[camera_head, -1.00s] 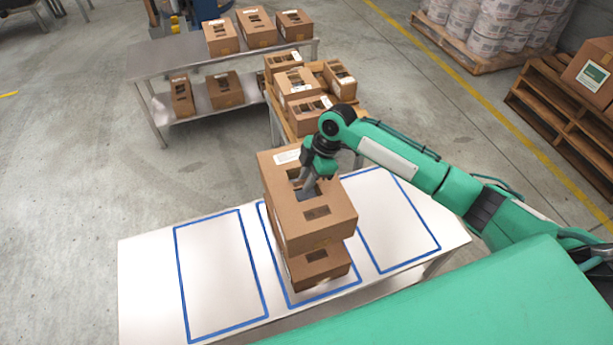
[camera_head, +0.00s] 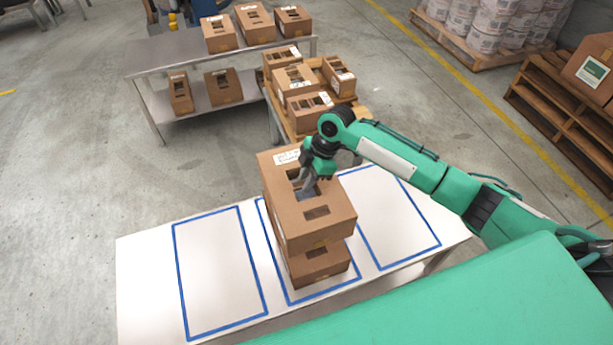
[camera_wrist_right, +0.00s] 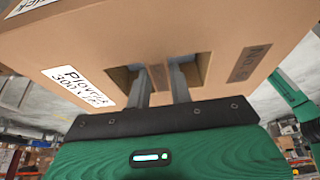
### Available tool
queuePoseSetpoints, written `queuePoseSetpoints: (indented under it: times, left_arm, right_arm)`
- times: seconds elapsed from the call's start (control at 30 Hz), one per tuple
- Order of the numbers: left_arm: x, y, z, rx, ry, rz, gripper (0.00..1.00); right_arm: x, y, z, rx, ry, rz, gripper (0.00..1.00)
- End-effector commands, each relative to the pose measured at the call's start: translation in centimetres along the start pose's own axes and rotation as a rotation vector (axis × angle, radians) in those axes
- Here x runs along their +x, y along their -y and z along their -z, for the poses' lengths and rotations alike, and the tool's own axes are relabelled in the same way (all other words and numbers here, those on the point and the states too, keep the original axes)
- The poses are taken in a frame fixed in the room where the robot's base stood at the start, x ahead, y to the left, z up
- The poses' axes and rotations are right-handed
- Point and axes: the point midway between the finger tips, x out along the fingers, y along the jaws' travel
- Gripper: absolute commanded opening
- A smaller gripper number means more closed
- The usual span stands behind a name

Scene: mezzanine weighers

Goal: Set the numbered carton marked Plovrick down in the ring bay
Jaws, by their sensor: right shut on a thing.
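The Plovrick carton (camera_head: 335,200) is a large brown box with slots in its top and a white label. The carton is roughly level and overlaps a smaller brown carton (camera_head: 322,265), which stands in the middle of three blue-outlined bays on the white table (camera_head: 142,285). I cannot tell whether the two cartons touch. Nothing legible marks a ring bay. My left gripper is out of view.
The left bay (camera_head: 218,270) and right bay (camera_head: 400,220) look empty. Behind, a wooden-topped stand (camera_head: 351,108) carries several cartons, close beyond the held one. A grey two-level bench (camera_head: 160,62) with more cartons stands at the back left.

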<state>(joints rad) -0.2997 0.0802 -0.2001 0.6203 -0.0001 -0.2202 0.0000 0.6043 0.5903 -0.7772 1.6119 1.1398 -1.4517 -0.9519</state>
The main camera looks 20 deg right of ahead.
Motion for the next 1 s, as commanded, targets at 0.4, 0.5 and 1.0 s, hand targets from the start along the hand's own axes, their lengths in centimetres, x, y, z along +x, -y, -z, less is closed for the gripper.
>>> queuePoseSetpoints:
  times: [0.4,0.5,1.0]
  left_arm:
    - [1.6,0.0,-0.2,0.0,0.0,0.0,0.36]
    - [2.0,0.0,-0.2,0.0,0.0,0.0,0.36]
    - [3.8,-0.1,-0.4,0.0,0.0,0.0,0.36]
  right_arm:
    - [2.8,0.0,-1.1,0.0,-0.002,-0.001,0.0]
    - [3.4,0.0,-1.4,0.0,-0.002,-0.001,0.0]
    - [6.5,0.0,-2.6,0.0,-0.002,-0.001,0.0]
